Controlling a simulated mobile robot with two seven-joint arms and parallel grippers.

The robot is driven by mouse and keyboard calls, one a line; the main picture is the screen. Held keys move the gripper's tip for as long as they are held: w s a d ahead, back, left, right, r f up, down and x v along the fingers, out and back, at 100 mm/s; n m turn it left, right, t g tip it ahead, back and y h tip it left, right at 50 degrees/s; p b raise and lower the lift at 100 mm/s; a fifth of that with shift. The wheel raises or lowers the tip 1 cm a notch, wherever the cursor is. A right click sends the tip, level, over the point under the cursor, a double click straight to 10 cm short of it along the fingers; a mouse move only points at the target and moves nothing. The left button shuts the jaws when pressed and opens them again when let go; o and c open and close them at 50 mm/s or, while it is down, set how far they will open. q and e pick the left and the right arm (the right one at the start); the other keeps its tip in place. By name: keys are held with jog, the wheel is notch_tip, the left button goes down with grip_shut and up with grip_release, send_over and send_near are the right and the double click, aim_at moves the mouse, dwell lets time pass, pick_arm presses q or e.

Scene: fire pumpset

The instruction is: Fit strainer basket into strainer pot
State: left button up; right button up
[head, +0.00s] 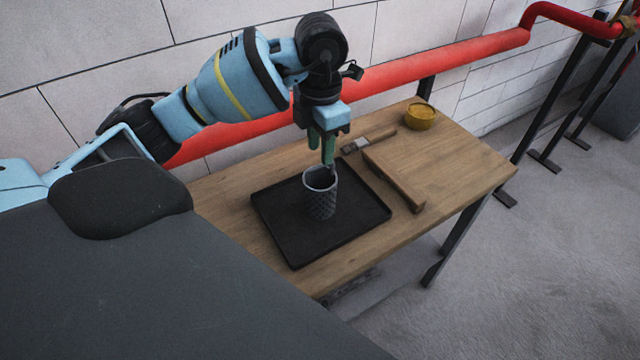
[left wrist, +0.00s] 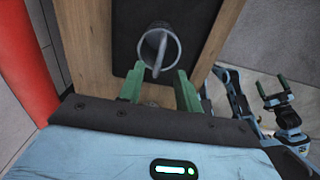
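The strainer basket (head: 320,198) is a grey perforated cylinder with an open top, upright on the black tray (head: 286,251). It also shows from above in the left wrist view (left wrist: 171,58), with a bar or handle across its mouth. My left gripper (head: 325,160) points down just above the basket's rim. In the left wrist view its two green fingers (left wrist: 158,76) are spread apart on the near side of the basket, with no hold on it visible. My right gripper (left wrist: 270,90) shows at the right of the left wrist view, its green fingers apart and empty. I do not see the strainer pot.
The tray lies on a wooden table (head: 460,165). A wooden block (head: 394,181), a brush-like tool (head: 365,142) and a yellow bowl (head: 420,117) stand to its right and behind. A red pipe (head: 440,62) runs along the wall behind.

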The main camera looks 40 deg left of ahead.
aim_at(320, 165)
pick_arm(q)
notch_tip(320, 165, down, 4)
jog(key=shift+f, duration=0.1)
grip_shut()
dwell(1.5)
